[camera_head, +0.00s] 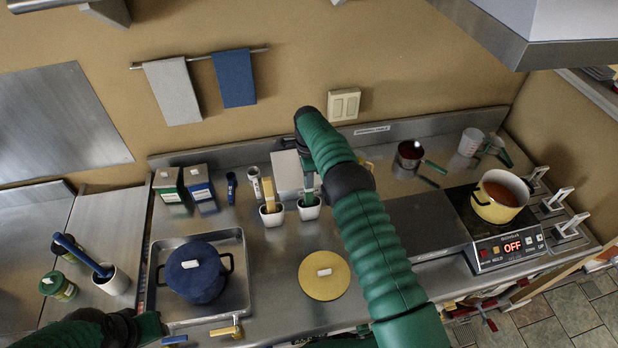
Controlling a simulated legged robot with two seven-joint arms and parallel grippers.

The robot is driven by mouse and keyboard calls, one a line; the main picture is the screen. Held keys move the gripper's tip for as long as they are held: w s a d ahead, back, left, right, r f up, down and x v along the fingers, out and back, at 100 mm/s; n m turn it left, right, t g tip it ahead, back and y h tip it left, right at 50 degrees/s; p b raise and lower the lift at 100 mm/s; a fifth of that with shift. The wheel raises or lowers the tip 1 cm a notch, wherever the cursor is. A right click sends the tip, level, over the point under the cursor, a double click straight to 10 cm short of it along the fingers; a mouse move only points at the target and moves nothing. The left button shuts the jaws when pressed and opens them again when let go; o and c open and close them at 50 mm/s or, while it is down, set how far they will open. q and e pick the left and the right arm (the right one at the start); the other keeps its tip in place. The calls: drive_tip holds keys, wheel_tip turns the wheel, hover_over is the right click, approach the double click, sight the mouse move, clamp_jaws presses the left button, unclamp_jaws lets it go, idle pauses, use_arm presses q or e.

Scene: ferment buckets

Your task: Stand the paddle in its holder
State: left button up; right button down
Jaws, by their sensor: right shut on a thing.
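My right arm comes up from the bottom right, and its wrist bends over at the top middle. My right gripper (306,165) points down over the counter and is shut on a green-handled tool, which appears to be the paddle (309,188). The tool's lower end is at the white holder (309,211), but I cannot tell whether it rests fully inside. A second white holder (271,217) beside it on the left has a wood-coloured tool (269,190) upright in it. Of my left arm only dark and green links show at the bottom left; its fingers are not seen.
A blue lidded pot (196,272) sits in a steel tray (240,300) at the left. A yellow round lid (324,275) lies in front of the holders. Cartons (169,186) and a blue marker-like item (231,187) stand behind. A yellow pot (498,196) is on the cooktop at right.

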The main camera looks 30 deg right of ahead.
drive_tip(key=shift+a, duration=0.1)
drive_tip(key=c, duration=1.5)
unclamp_jaws()
drive_tip(key=shift+w+f, duration=0.1)
drive_tip(key=shift+o, duration=1.5)
drive_tip(key=shift+d, duration=0.3)
